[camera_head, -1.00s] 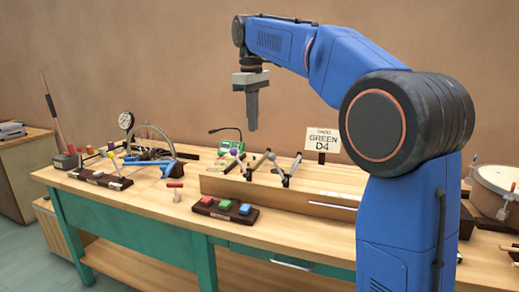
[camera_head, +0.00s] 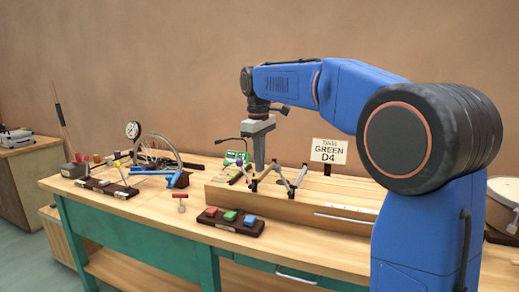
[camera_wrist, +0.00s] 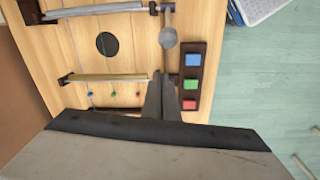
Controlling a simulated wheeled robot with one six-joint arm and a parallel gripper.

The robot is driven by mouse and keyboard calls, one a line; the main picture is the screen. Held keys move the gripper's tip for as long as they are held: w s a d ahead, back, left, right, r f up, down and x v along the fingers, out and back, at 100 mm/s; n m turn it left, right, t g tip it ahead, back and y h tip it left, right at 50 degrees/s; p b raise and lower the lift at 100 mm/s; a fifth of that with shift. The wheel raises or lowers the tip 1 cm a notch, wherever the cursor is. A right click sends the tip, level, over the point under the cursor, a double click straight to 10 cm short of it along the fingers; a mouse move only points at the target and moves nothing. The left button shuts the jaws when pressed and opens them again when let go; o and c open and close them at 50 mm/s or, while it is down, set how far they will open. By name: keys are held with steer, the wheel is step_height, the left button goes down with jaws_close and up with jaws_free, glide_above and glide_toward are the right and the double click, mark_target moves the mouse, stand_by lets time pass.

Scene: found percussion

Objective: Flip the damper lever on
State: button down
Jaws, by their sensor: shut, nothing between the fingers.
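I cannot tell for sure which part is the damper lever. A grey lever-like arm with a rounded end (camera_wrist: 168,38) lies near the edge of the wooden string box in the wrist view. A small red-topped piece (camera_head: 181,196) stands on the bench left of the button block in the head view. My gripper (camera_head: 259,172) points down over the left part of the string box (camera_head: 215,198), fingers shut and empty. In the wrist view the fingers (camera_wrist: 163,78) appear between a bar on the box and the button block, and hide what lies below.
The button block (camera_head: 252,231) with red, green and blue buttons sits in front of the box. A wheel device with blue parts (camera_head: 158,170) is at left. A sign reading GREEN D4 (camera_head: 328,150) stands behind the box.

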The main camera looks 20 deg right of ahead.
steer(key=shift+s+d+r, duration=0.35)
steer(key=shift+s+d, duration=0.3)
steer(key=shift+s, duration=0.05)
steer(key=shift+s+d+r, duration=0.3)
steer(key=shift+s+d, duration=0.35)
steer(key=shift+s, duration=0.05)
